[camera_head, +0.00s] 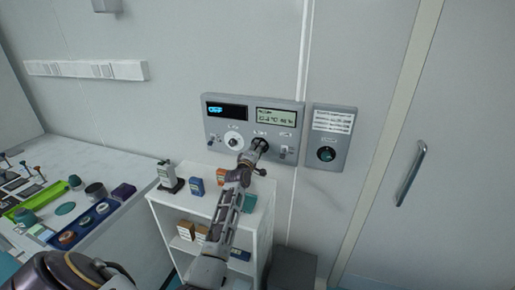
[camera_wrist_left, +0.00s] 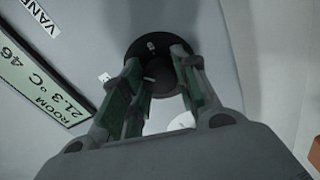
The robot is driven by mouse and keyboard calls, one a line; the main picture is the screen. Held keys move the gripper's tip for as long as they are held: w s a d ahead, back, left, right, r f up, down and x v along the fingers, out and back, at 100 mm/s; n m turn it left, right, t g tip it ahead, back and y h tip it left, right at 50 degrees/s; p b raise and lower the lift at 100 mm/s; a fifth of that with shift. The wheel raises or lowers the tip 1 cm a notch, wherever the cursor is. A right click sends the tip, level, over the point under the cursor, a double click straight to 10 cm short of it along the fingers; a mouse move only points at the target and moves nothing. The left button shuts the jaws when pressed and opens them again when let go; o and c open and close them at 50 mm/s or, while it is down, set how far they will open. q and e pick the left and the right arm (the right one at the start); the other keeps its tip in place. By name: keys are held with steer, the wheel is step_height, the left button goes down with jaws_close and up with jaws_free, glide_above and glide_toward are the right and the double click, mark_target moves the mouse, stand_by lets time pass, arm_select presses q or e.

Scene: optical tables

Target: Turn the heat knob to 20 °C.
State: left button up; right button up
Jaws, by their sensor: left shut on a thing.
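A grey wall panel (camera_head: 217,126) carries a dark display (camera_head: 227,111) lit "OFF" and a pale display (camera_head: 275,117). In the left wrist view the pale display (camera_wrist_left: 45,82) reads "ROOM 21.3 °C 46". A white dial (camera_head: 234,141) sits on the panel's left. My left gripper (camera_head: 250,158) is shut on a round dark knob (camera_wrist_left: 158,74) right of that dial, one finger on each side. The gripper hides much of the knob in the head view. The knob's own label and setting cannot be read. My right gripper is not in view.
Small switches (camera_head: 283,152) sit close right of the gripped knob. A white shelf unit (camera_head: 262,222) with small boxes stands below the panel. A door handle (camera_head: 411,174) is at right.

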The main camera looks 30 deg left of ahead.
arm_select(q)
steer(key=m+p, duration=0.2)
steer(key=m, duration=0.8)
steer(key=shift+f+m, duration=0.1)
steer(key=shift+m, duration=0.2)
steer(key=o, duration=1)
steer(key=shift+o, duration=0.2)
steer(key=shift+s, duration=0.15)
